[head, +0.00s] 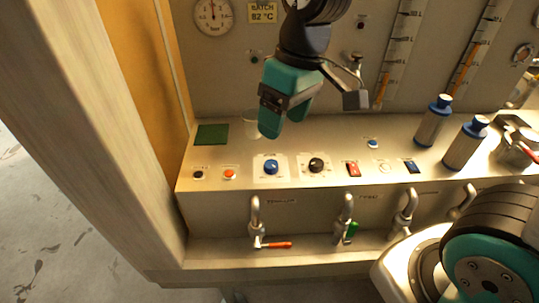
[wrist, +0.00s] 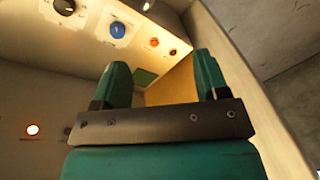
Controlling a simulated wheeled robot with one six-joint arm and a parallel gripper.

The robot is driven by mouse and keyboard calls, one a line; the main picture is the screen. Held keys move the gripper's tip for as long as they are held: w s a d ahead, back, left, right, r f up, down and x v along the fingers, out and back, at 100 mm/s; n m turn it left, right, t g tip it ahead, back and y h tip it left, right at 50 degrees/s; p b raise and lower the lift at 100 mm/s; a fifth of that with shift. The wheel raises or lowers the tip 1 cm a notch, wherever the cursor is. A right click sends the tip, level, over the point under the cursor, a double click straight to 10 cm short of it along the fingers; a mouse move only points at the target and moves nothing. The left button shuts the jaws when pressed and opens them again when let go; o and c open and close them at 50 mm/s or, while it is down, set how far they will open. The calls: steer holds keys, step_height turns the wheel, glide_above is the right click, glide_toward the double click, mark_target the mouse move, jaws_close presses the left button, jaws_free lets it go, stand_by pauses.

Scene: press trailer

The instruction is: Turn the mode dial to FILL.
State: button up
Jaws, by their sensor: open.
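Two round knobs sit on pale plates on the counter panel: a blue knob (head: 271,166) and a black knob (head: 317,164). Their labels are too small to read, so I cannot tell which is the mode dial or where it points. In the wrist view the blue knob (wrist: 118,30) is near the top and the black knob (wrist: 63,5) is at the top left edge. My gripper (head: 283,118) is open and empty above the back of the counter, behind the knobs and apart from them. Its two teal fingers also show in the wrist view (wrist: 160,68).
An orange button (head: 230,174), a red switch (head: 353,169) and a dark blue switch (head: 412,167) flank the knobs. A clear cup (head: 250,118) stands behind my gripper beside a green pad (head: 212,134). Blue-capped bottles (head: 432,122) stand right. Taps (head: 256,220) line the front.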

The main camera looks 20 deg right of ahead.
steer(key=h, duration=0.2)
glide_toward(271, 164)
steer(key=shift+m, duration=0.4)
step_height(271, 164, down, 9)
steer(key=p, duration=0.4)
steer(key=shift+w+f, duration=0.1)
steer(key=shift+f, duration=0.1)
steer(key=c, duration=0.9)
